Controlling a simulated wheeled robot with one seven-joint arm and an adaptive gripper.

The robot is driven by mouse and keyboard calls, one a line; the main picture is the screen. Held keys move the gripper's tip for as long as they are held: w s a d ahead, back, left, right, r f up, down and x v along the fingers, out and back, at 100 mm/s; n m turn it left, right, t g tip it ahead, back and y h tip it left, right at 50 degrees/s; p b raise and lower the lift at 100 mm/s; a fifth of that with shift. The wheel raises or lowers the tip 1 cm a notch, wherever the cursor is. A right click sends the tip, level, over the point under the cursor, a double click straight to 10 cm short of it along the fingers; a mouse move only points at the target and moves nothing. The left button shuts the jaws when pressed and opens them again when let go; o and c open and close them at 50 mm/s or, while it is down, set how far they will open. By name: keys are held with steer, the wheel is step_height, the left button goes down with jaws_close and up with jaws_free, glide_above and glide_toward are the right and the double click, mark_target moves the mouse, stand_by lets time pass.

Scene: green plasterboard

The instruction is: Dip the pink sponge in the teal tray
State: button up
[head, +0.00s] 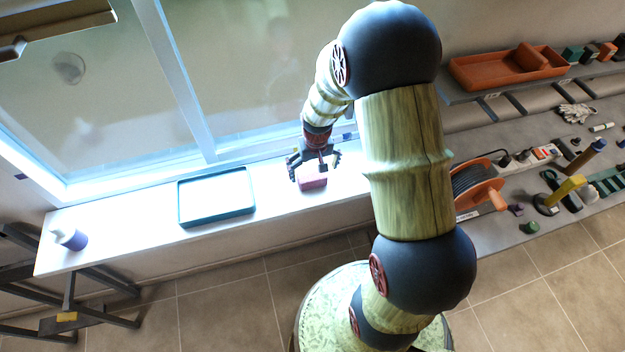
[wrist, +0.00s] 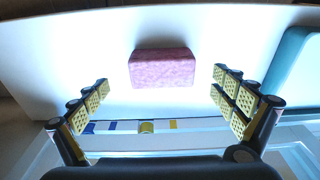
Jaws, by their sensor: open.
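The pink sponge (head: 313,180) lies on the white window sill, right of the teal tray. In the wrist view the sponge (wrist: 162,68) is a pink block ahead of my fingers, roughly centred between them. The teal tray (head: 181,217) is shallow with a pale inside; its edge also shows at the right of the wrist view (wrist: 283,62). My gripper (head: 314,168) is over the sill at the sponge, with its fingers spread wide. In the wrist view my gripper (wrist: 160,98) is open and empty, and neither finger touches the sponge.
The white sill (head: 120,222) is bare between the tray and a white and purple bottle (head: 70,238) at its left end. The window (head: 215,90) rises behind it. A grey bench with an orange cable reel (head: 478,187) and several tools stands at right.

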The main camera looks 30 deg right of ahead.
mark_target(312, 175)
steer(key=shift+w+f, duration=0.25)
steer(key=shift+f, duration=0.95)
steer(key=shift+w+f, duration=0.25)
steer(key=shift+f, duration=0.9)
steer(key=shift+c, duration=0.4)
steer(key=c, duration=1.1)
steer(key=shift+c, duration=0.3)
